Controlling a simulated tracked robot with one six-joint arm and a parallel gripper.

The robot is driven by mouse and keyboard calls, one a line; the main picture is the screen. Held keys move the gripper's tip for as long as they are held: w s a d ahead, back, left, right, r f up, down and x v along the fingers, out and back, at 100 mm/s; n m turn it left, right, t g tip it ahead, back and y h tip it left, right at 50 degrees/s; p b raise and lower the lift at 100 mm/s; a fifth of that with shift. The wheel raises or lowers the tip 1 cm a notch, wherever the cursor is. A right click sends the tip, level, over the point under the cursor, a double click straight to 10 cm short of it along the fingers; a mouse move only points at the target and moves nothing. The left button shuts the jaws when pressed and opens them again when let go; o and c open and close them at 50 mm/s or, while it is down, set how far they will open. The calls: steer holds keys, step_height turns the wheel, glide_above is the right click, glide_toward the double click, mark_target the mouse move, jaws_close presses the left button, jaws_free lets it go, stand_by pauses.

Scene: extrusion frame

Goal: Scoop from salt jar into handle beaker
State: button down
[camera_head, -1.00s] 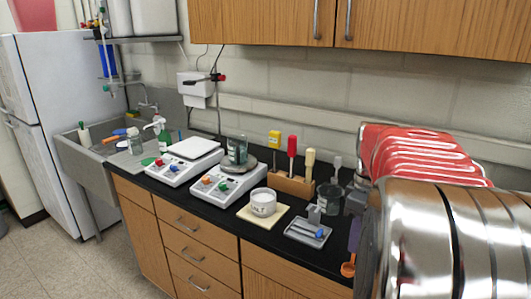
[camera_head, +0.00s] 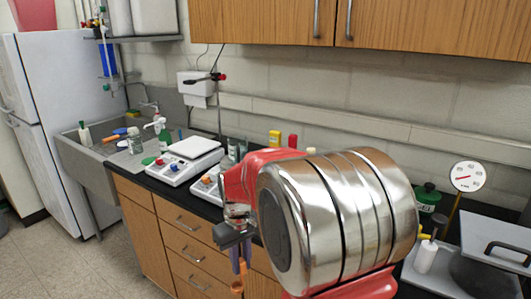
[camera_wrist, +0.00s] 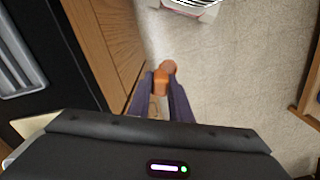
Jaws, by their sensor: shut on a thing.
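My gripper (camera_head: 239,265) hangs in front of the wooden drawers at the counter's front edge. Its purple fingers (camera_wrist: 161,84) are shut on an orange scoop (camera_wrist: 162,78), whose rounded end points away from the wrist, over the floor. I cannot tell whether the scoop holds anything. The salt jar is hidden behind my arm in the head view. A cream mat edge (camera_wrist: 36,123) shows at left in the wrist view. Part of a glass vessel (camera_head: 235,151) shows behind my arm; I cannot tell whether it is the handle beaker.
A white-topped balance (camera_head: 186,160) and part of a second device (camera_head: 205,188) stand on the black counter. The sink (camera_head: 88,160) is further left. A dial gauge (camera_head: 467,177) and a grey tray (camera_head: 440,283) are at right. My arm covers the middle counter.

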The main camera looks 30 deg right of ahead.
steer(key=w+a+f+m, duration=0.1)
steer(key=w+a+f, duration=0.4)
steer(key=w+a, duration=0.2)
steer(key=shift+a, duration=1)
